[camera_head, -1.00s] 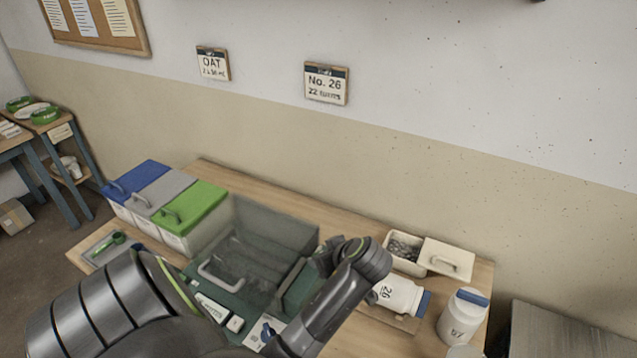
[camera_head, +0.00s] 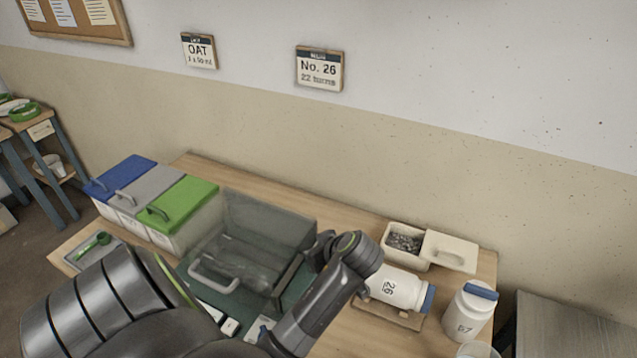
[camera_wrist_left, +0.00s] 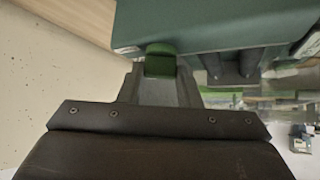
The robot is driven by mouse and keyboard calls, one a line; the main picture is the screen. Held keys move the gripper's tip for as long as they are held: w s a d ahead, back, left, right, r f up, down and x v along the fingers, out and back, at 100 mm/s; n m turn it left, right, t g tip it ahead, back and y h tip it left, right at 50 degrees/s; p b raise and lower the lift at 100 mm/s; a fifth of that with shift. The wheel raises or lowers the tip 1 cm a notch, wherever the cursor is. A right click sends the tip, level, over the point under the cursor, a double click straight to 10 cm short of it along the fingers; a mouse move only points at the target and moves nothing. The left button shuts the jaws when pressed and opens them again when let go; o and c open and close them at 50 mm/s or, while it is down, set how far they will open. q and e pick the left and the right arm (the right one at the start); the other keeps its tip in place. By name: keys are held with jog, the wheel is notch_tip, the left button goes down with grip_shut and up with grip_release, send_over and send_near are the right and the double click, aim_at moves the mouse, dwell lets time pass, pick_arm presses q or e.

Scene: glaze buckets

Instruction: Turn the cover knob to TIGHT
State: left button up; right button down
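In the left wrist view a green knob-like block (camera_wrist_left: 160,63) sits at the edge of a teal body (camera_wrist_left: 225,27), between my left gripper's fingertips (camera_wrist_left: 160,72). I cannot tell whether the fingers press on it. No TIGHT marking is readable. In the head view a machine with a clear grey cover (camera_head: 268,222) and a pale handle (camera_head: 212,279) stands on the table. My left arm reaches across in front of it and hides part of its right side; the left gripper itself is hidden there. My right gripper is not in view.
A white jar marked 26 (camera_head: 397,288) lies on a wooden cradle (camera_head: 385,314). Another white jar (camera_head: 467,315) stands upright to its right. An open box (camera_head: 405,241) of small pieces is behind. Blue, grey and green-lidded bins (camera_head: 190,205) stand left of the machine.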

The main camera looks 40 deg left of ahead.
pick_arm(q)
jog(key=c, duration=0.3)
jog(key=shift+s+r+m+t+p, duration=0.2)
jog(key=shift+m+t+p, duration=0.2)
jog(key=shift+m+p, duration=0.4)
jog(key=shift+c, duration=0.2)
jog(key=shift+a+m+t+h+p, duration=0.1)
jog(key=shift+m+t+h+p, duration=0.3)
jog(key=shift+m+t+p, duration=0.15)
jog(key=shift+f, duration=0.15)
jog(key=o, duration=1)
jog(key=shift+w, duration=0.1)
